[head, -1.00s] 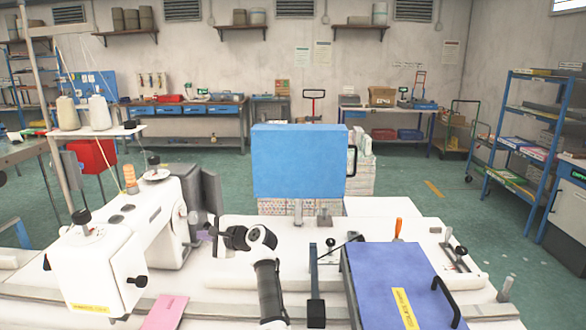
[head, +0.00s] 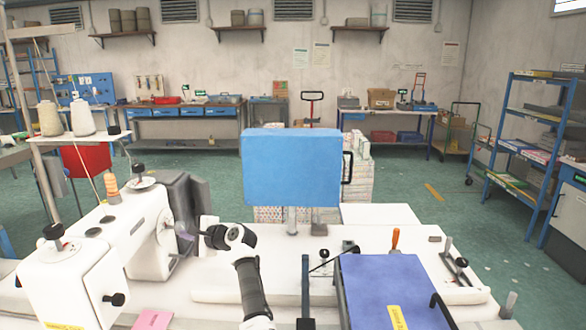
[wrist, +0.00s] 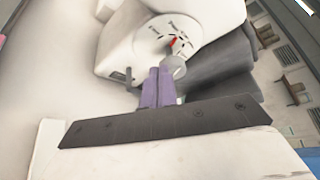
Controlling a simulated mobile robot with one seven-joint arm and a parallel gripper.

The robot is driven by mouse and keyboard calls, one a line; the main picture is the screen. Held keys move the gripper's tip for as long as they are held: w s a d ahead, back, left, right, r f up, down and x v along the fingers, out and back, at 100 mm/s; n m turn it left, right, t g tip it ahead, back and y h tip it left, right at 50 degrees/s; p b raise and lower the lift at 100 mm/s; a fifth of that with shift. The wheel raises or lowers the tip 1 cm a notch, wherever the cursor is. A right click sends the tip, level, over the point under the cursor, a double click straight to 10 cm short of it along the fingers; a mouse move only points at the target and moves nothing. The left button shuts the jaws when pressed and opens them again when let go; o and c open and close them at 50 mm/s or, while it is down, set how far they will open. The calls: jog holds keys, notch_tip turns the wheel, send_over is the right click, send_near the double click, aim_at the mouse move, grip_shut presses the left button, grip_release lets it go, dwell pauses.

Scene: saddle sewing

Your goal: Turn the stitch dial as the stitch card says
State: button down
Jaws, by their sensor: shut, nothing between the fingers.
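The white sewing machine (head: 128,228) stands at the left of the worktable. In the wrist view its stitch dial (wrist: 168,30) is a white marked face with a red mark. A grey round knob (wrist: 174,66) sits at the face's lower edge. My gripper (wrist: 160,72) has its purple fingers shut together and empty, with the tips beside the grey knob; I cannot tell whether they touch it. In the head view my gripper (head: 184,232) is at the machine's right end, where the dial is hard to make out. A pink card (head: 152,320) lies in front of the machine; its writing is not legible.
A blue panel (head: 290,168) on a post stands behind the worktable's middle. A blue-purple lidded case (head: 388,285) with a black handle lies at the right. An orange-handled tool (head: 396,238) is behind it. Thread cones (head: 82,116) stand at the left.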

aim_at(179, 225)
jog(key=shift+w+a, duration=0.1)
jog(key=shift+a, duration=0.8)
jog(key=shift+w, duration=0.2)
jog(key=shift+w+r, duration=0.1)
jog(key=shift+r, duration=0.15)
jog(key=shift+w+r, duration=0.3)
jog(key=shift+r, duration=0.3)
jog(key=shift+w+d+r, duration=0.1)
jog(key=shift+w+r, duration=0.15)
jog(key=shift+w, duration=0.05)
dwell(0.6)
jog(key=shift+s+r, duration=0.1)
